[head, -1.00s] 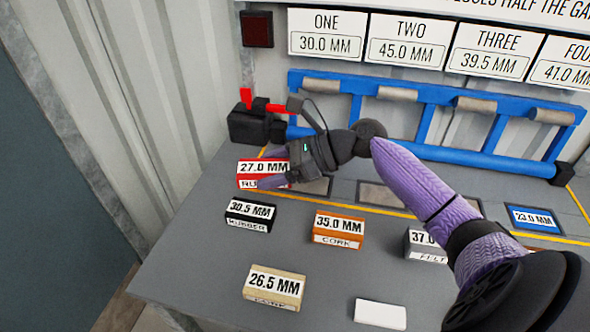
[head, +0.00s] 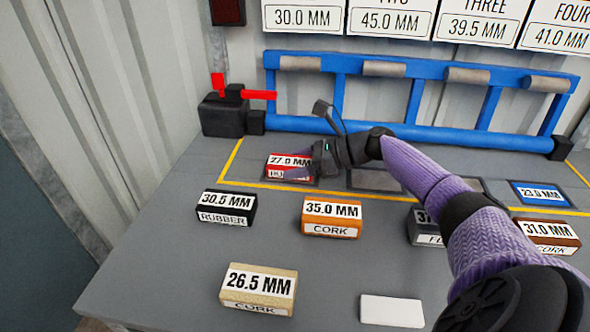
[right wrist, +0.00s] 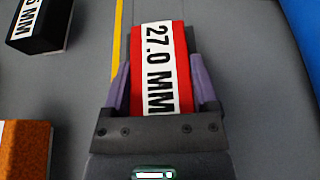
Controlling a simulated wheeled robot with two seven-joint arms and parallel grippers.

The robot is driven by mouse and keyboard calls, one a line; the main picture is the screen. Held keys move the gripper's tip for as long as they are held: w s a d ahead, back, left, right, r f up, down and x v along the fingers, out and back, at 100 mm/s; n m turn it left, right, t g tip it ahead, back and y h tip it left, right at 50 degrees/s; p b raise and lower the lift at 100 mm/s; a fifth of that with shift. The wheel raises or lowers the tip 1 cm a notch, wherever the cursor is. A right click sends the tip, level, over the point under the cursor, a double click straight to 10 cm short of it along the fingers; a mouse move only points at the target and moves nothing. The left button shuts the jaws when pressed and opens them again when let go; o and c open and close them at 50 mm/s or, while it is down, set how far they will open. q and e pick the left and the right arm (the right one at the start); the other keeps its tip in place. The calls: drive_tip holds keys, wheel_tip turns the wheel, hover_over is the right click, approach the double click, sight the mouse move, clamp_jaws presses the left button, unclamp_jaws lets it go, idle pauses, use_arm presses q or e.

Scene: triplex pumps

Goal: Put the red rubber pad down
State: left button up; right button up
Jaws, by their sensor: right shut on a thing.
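The red rubber pad (head: 289,166) bears a white 27.0 MM label. It is at the left end of the yellow-outlined strip, over or on a dark square plate. My right gripper (head: 300,166) is shut on it, one finger on each side. In the right wrist view the red pad (right wrist: 158,70) sits between the two purple fingers, with a dark edge of the plate just beyond it. I cannot tell whether the pad touches the plate. My left gripper is not in view.
A black rubber block (head: 226,207), an orange cork block (head: 332,217) and a tan cork block (head: 258,290) stand in front. A blue 23.0 MM block (head: 540,194) is at the right of the strip. A blue rail frame (head: 350,126) stands behind.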

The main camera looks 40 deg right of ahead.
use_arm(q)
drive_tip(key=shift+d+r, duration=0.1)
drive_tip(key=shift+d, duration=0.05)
use_arm(e)
drive_tip(key=o, duration=1.1)
drive_tip(key=shift+c, duration=0.2)
drive_tip(key=shift+o, duration=1)
drive_tip(key=shift+r, duration=0.1)
drive_tip(key=shift+s+d+r+p, duration=0.15)
drive_tip(key=shift+s+r+p, duration=0.05)
drive_tip(key=shift+s+p, duration=0.1)
wheel_tip(320, 180, up, 4)
drive_tip(key=p, duration=0.4)
hover_over(347, 177)
drive_tip(key=shift+r, duration=0.1)
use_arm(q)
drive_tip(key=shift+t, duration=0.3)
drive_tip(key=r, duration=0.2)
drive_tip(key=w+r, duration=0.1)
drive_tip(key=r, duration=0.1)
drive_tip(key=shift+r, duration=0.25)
use_arm(e)
drive_tip(key=shift+s+d, duration=0.3)
